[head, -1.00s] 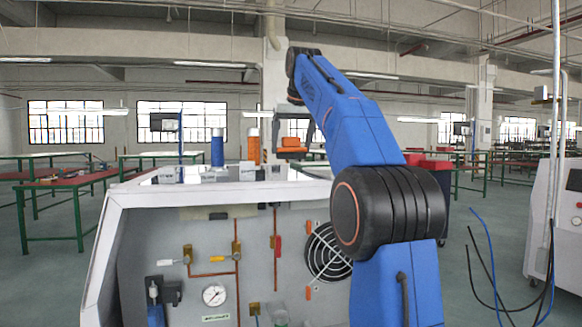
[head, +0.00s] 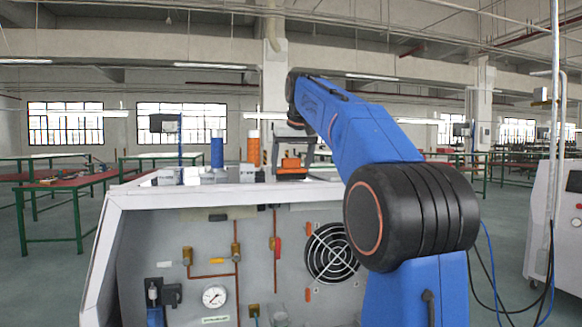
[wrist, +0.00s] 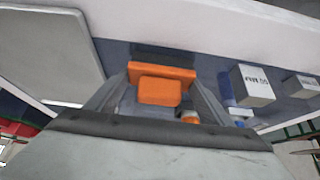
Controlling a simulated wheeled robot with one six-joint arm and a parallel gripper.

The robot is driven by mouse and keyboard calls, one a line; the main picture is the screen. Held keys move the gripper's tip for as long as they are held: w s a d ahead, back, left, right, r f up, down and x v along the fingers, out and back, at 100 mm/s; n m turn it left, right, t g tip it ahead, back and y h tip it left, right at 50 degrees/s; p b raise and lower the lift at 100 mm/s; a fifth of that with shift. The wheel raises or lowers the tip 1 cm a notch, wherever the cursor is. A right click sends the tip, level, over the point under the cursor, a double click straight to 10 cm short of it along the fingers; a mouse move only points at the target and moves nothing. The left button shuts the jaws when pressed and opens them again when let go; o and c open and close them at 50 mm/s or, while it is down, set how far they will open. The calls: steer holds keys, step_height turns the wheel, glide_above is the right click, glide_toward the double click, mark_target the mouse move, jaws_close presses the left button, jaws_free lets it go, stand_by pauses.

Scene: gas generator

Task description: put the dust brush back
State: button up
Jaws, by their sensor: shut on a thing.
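The dust brush (head: 290,163) is an orange block with a darker part below it, at the right of the generator's top in the head view. My gripper (head: 291,152) points down from above and is shut on the brush. In the wrist view, the orange brush (wrist: 160,90) sits between the two grey fingers of my gripper (wrist: 158,98). The brush is at or just above the top surface; I cannot tell whether it touches. Its underside is mostly hidden.
The generator cabinet (head: 150,195) has a gauge (head: 215,295) and a fan grille (head: 332,252) on its front. A blue cylinder (head: 217,150), an orange cylinder (head: 253,148) and small labelled boxes (wrist: 253,85) stand on its top. A grey panel (wrist: 45,50) lies left in the wrist view.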

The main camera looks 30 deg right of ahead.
steer(key=shift+f, duration=0.1)
steer(key=o, duration=1.2)
steer(key=v, duration=1.2)
steer(key=s+a+f+n, duration=0.1)
steer(key=s+a+f, duration=0.35)
steer(key=f, duration=0.25)
steer(key=s+a+f+y, duration=0.1)
steer(key=s+a+f, duration=0.2)
steer(key=s+f, duration=0.4)
steer(key=s+a+f+n, duration=0.1)
steer(key=s+a+f, duration=0.3)
steer(key=f, duration=0.4)
steer(key=s+a+f, duration=0.1)
steer(key=s+f, duration=0.5)
steer(key=f, duration=0.4)
steer(key=s+a+f, duration=0.2)
steer(key=s+f, duration=0.4)
steer(key=f, duration=0.4)
steer(key=s+a+f+n+g, duration=0.1)
steer(key=s+a+f, duration=0.1)
steer(key=s+f, duration=0.4)
step_height(320, 180, down, 4)
steer(key=shift+s+f+y, duration=0.15)
steer(key=shift+f+y, duration=0.05)
steer(key=shift+y, duration=0.2)
